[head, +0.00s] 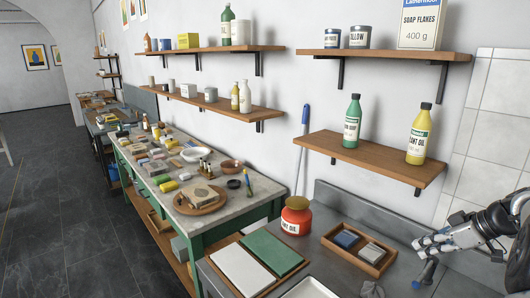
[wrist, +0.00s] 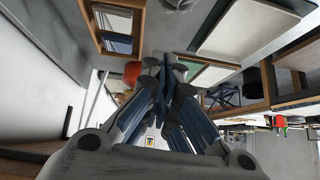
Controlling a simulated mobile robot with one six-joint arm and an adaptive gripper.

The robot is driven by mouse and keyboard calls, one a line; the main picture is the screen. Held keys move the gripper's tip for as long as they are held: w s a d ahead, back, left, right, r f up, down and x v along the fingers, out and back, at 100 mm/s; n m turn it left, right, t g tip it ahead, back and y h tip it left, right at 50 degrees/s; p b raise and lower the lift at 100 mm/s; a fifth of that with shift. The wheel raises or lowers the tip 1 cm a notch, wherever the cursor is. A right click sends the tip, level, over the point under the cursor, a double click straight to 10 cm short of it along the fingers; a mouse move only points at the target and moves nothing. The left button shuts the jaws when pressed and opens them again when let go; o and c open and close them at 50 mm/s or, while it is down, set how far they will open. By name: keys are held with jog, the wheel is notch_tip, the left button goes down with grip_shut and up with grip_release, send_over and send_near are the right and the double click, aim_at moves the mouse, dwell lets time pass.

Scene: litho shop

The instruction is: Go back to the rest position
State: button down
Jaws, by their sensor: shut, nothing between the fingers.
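My gripper (head: 432,244) is at the lower right of the head view, above the grey worktop. Its fingers are shut with nothing held between them. In the wrist view my gripper (wrist: 165,72) shows from behind, with the fingertips together. Just below the fingers in the head view is a small dark blue-grey object (head: 425,274); I cannot tell what it is or whether it touches the worktop.
The worktop holds a wooden tray (head: 338,246) with two small blocks, a red jar (head: 296,217), and white (head: 240,270) and green (head: 270,253) panels. A shelf (head: 370,158) with green and yellow bottles is above. A cluttered green-framed table (head: 265,196) stands left; floor (head: 60,200) is clear beyond.

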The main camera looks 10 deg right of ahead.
jog(key=s+a+r+m+g+h, duration=0.1)
jog(key=s+a+r, duration=0.15)
jog(key=a, duration=0.55)
jog(key=s+a+r+m+g, duration=0.1)
jog(key=s+a+r, duration=0.15)
jog(key=a, duration=0.55)
jog(key=s+a+r+m+g+h, duration=0.15)
jog(key=a+r, duration=0.25)
jog(key=a, duration=0.4)
jog(key=s+a+f+m+t+h, duration=0.1)
jog(key=s+a+f, duration=0.1)
jog(key=s+a, duration=0.4)
jog(key=s+a+f+m+h, duration=0.1)
jog(key=s+a, duration=0.4)
jog(key=s, duration=0.8)
jog(key=shift+s+a+f+m+t, duration=0.35)
jog(key=shift+s+a+f, duration=0.05)
jog(key=shift+f, duration=0.45)
